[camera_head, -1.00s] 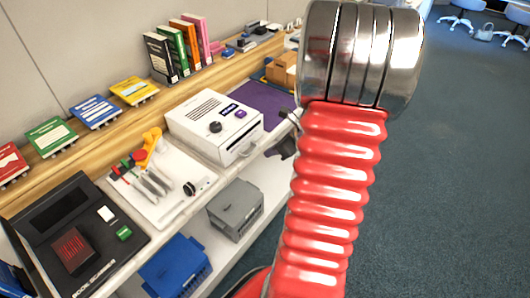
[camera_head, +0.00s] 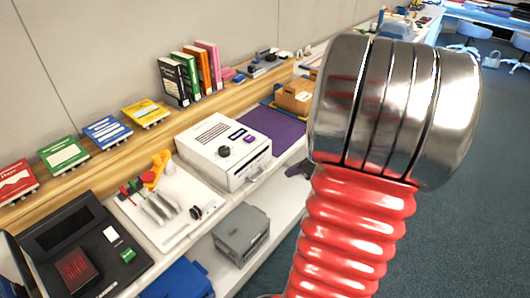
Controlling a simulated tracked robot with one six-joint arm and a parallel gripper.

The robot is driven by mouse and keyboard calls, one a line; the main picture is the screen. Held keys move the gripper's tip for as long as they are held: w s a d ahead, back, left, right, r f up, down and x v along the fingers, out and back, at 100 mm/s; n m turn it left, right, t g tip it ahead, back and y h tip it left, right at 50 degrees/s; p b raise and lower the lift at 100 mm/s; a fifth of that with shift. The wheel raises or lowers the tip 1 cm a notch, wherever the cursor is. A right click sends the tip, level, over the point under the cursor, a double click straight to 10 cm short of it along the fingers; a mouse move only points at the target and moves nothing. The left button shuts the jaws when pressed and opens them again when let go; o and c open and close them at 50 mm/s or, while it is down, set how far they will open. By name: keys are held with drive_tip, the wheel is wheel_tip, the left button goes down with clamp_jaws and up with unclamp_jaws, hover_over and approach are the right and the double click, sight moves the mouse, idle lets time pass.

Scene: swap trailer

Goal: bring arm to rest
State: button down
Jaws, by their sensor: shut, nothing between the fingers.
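My own arm fills the right of the middle, with a ribbed red sleeve (camera_head: 350,235) and a thick silver joint (camera_head: 395,110) above it. I cannot make out my gripper; its fingers do not show. A small dark shape (camera_head: 298,170) peeks out at the left edge of the sleeve, and I cannot tell what it is. The arm hides part of the bench and floor behind it.
A long bench along the wall holds a black book scanner (camera_head: 75,245), a white tray of tools (camera_head: 165,240), a white machine (camera_head: 222,150) and several books (camera_head: 190,75). Grey (camera_head: 242,235) and blue (camera_head: 178,280) bins stand below. Open floor (camera_head: 480,200) lies right.

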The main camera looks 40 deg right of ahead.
idle(0.3)
drive_tip(key=s+a+r+n, duration=0.1)
drive_tip(key=a+r+n, duration=0.3)
drive_tip(key=a+n, duration=0.7)
drive_tip(key=s+a+r+n+g, duration=0.1)
drive_tip(key=a+r+n, duration=0.3)
drive_tip(key=a+n, duration=0.8)
drive_tip(key=s+a+r+n+g+h, duration=0.1)
drive_tip(key=a+r+n, duration=0.4)
drive_tip(key=a+n, duration=0.6)
drive_tip(key=shift+s+a, duration=0.45)
drive_tip(key=shift+a, duration=0.15)
